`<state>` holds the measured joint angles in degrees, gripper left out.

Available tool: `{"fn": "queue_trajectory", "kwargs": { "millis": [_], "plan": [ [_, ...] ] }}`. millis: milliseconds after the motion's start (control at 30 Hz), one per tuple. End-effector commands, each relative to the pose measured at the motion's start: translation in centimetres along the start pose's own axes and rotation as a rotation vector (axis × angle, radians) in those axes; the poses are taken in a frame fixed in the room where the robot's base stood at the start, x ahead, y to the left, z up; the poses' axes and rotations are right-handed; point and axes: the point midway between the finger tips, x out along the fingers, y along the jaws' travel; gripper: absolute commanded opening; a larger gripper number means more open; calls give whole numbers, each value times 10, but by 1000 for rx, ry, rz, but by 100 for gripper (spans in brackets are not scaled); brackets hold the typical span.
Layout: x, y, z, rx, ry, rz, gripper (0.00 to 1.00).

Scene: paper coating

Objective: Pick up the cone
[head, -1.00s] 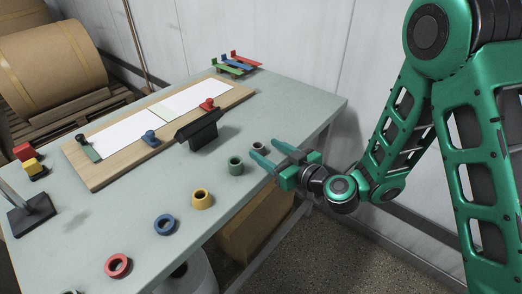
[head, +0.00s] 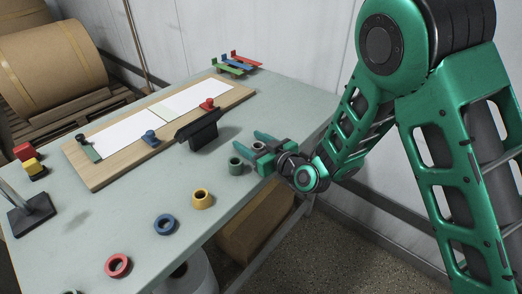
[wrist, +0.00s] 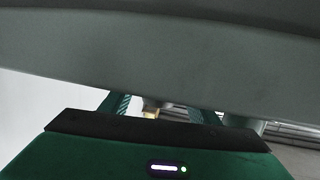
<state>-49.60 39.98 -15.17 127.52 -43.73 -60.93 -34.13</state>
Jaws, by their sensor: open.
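Several small hollow cones stand upright on the grey-green table (head: 130,200). A grey-green cone (head: 258,148) stands between the two fingers of my open gripper (head: 247,141) at the table's right side, partly hidden by it. I cannot tell whether the fingers touch it. A darker green cone (head: 236,167) stands just outside the nearer finger. A yellow cone (head: 202,200), a blue cone (head: 165,225) and a red cone (head: 118,265) stand in a row toward the front. In the wrist view, the fingers (wrist: 162,112) are apart, and a green cone (wrist: 246,125) shows beside the right one.
A black angled holder (head: 200,130) stands left of my gripper. A wooden board (head: 110,173) with white sheets lies behind it, with coloured handled tools on it. A coloured rack (head: 233,64) is at the back. A black stand (head: 32,213) is at the left.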

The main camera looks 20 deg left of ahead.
Motion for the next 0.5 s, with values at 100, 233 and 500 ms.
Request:
{"fn": "queue_trajectory", "kwargs": {
  "millis": [100, 233, 500],
  "plan": [
    [3, 0, 0, 1, 0, 1, 55],
    [3, 0, 0, 1, 0, 1, 55],
    [3, 0, 0, 1, 0, 0, 11]
  ]
}}
